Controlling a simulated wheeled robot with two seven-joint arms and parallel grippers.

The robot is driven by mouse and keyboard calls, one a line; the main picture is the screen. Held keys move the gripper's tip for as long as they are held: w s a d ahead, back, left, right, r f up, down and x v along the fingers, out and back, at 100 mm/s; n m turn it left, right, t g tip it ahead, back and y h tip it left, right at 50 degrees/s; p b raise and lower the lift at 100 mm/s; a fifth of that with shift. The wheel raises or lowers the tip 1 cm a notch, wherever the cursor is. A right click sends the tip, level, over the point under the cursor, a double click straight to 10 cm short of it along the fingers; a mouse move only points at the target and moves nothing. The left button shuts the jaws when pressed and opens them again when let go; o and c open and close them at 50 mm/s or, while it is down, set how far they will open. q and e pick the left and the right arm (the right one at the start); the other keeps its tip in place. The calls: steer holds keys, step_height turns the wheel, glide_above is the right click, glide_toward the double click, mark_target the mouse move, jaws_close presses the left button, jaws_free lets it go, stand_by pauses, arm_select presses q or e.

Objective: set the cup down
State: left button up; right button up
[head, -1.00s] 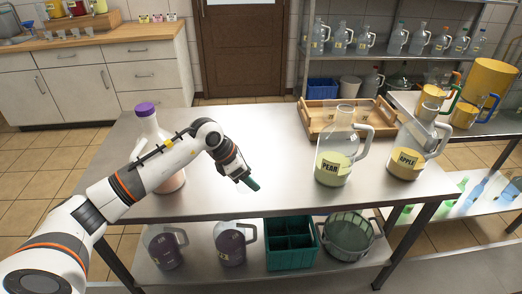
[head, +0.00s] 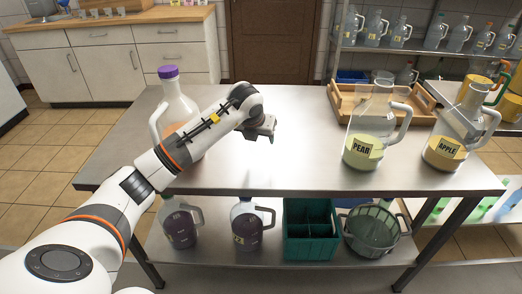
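My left gripper (head: 262,130) is over the middle of the steel table (head: 300,172), right of the purple-capped jug (head: 180,108). Its fingers are small and turned partly away, so I cannot tell whether they are open. I see no cup in it. A yellow cup with a green handle (head: 482,84) stands on the side table at the right. Another yellow cup (head: 514,107) is cut by the right edge. My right gripper is not in view.
The PEAR jug (head: 369,126) and APPLE jug (head: 456,130) stand on the table's right side. A wooden tray (head: 345,107) is behind them. The table's middle front is clear. Below are purple-filled jugs (head: 246,222), a green crate (head: 311,247) and a basket (head: 378,250).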

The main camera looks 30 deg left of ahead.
mark_target(258, 145)
arm_select(q)
step_height(258, 145, down, 4)
steer(key=shift+r+b, duration=0.1)
steer(key=shift+b, duration=1)
steer(key=shift+r, duration=0.1)
steer(key=o, duration=0.9)
steer(key=shift+r, duration=0.1)
steer(key=v, duration=1.2)
